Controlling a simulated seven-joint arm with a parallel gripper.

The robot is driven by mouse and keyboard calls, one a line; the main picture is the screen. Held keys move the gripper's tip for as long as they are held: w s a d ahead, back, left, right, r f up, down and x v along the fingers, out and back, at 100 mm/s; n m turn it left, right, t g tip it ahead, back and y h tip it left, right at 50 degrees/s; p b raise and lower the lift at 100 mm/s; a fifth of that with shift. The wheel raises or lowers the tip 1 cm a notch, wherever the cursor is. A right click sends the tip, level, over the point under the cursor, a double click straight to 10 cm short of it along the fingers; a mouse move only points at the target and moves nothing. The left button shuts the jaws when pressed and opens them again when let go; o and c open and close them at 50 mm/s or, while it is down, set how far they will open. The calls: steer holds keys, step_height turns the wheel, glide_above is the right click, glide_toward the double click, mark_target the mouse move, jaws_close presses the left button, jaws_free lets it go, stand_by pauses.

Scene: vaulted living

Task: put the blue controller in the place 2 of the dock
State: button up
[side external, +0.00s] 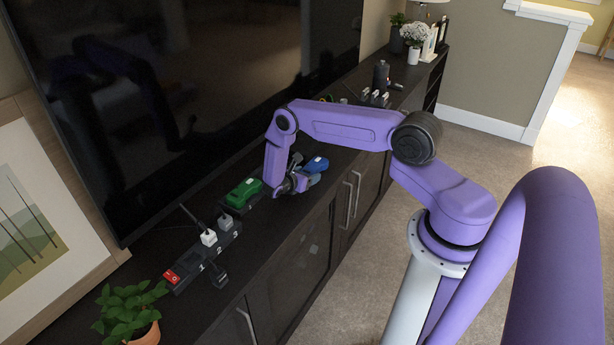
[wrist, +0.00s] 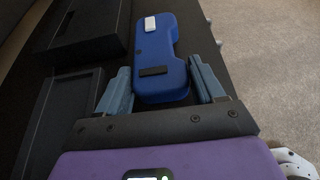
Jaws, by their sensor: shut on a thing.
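The blue controller (side external: 316,165) is at my gripper (side external: 299,180), above the dark cabinet top. In the wrist view the blue controller (wrist: 158,58) lies between the two fingers of my gripper (wrist: 160,68), which is shut on its near part. Its far end, with a white patch, extends beyond the fingers. A green controller (side external: 243,192) rests on a dark base to the left of my gripper. Dark recessed shapes (wrist: 62,112) show left of the blue controller in the wrist view. I cannot tell which part is place 2 of the dock.
A numbered dark strip (side external: 187,272) with a red switch and a white plug (side external: 208,238) lies nearer the camera. A potted plant (side external: 130,310) stands at the front. A large TV (side external: 180,80) stands behind. A dark bottle (side external: 380,76) and small items stand farther along.

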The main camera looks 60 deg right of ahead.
steer(key=shift+r, duration=0.5)
steer(key=s+a+r, duration=0.7)
steer(key=s+r, duration=0.4)
steer(key=s, duration=0.1)
steer(key=w+a+r+n+t+y, duration=0.1)
steer(key=w+a+r+n+t, duration=0.25)
steer(key=a+r, duration=0.5)
steer(key=w+a+r+n+t+y, duration=0.2)
steer(key=a+r+n+t, duration=0.3)
steer(key=a, duration=0.6)
step_height(320, 180, up, 11)
steer(key=w+n+t+y, duration=0.2)
steer(key=n+t+y, duration=0.2)
steer(key=n+y, duration=0.2)
steer(key=shift+t, duration=0.25)
